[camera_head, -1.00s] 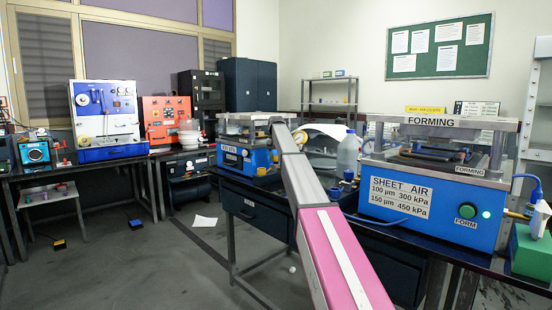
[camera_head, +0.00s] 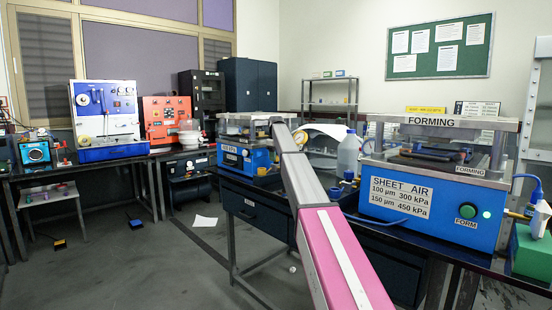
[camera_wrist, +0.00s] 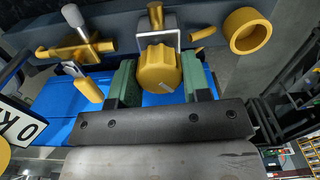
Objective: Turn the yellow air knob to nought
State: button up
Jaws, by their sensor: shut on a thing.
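The yellow air knob (camera_wrist: 159,65) is in the upper middle of the wrist view, round with a ridged edge and a pale mark low on its face. A metal bracket and a brass stem stand behind it. My gripper (camera_wrist: 157,80) has its two green fingers on either side of the knob and is shut on it. In the head view my arm reaches to the benches, and the knob and gripper cannot be made out there.
Near the knob are a brass valve with a pale handle (camera_wrist: 72,16), a yellow lever (camera_wrist: 88,88) and a yellow ring (camera_wrist: 247,31). A white sign (camera_wrist: 18,125) is at the left edge. The blue forming press (camera_head: 430,210) stands on the right bench.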

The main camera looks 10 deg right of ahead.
jog(key=n, duration=0.5)
jog(key=shift+n, duration=0.3)
jog(key=n, duration=0.4)
jog(key=shift+n, duration=0.3)
jog(key=o, duration=0.9)
notch_tip(320, 180, up, 11)
jog(key=shift+f, duration=0.1)
dwell(0.3)
